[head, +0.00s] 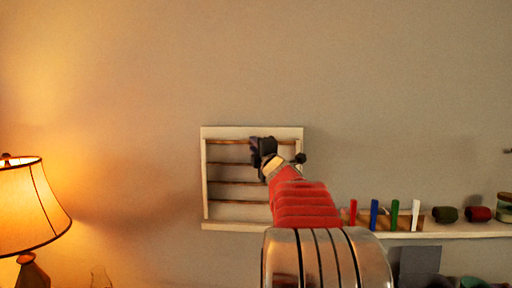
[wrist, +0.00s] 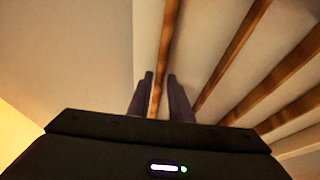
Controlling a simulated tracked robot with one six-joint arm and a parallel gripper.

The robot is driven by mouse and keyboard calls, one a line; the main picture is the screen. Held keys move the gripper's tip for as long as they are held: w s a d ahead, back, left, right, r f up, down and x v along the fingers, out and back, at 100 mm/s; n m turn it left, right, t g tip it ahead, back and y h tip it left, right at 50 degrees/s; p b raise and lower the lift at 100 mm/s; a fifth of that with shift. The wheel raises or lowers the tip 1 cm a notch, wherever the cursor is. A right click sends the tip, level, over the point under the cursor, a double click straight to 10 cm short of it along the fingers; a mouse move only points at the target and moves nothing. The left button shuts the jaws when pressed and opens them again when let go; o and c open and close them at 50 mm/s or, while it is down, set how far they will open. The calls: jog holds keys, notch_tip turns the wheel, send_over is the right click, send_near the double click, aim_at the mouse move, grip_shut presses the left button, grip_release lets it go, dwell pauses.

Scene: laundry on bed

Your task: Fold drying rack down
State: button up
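The drying rack (head: 204,180) is a pale frame with several brown wooden rods, and it stands upright, flat against the wall in the head view. My gripper (head: 257,148) is in front of its upper middle, at the top rod (head: 225,142). In the wrist view my gripper (wrist: 160,78) has its two dark fingers apart, one on each side of a wooden rod (wrist: 167,40). Narrow gaps show between the rod and the fingers. My arm hides the lower right part of the rack in the head view.
A lit lamp (head: 30,205) stands at the far left. A shelf (head: 460,229) on the right holds red, blue, green and white upright pegs (head: 374,214), rolled cloths (head: 446,214) and a jar (head: 505,208). The wall around and above the rack is clear.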

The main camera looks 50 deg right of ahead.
jog(key=shift+c, duration=0.5)
grip_shut()
jog(key=shift+d+f, duration=0.1)
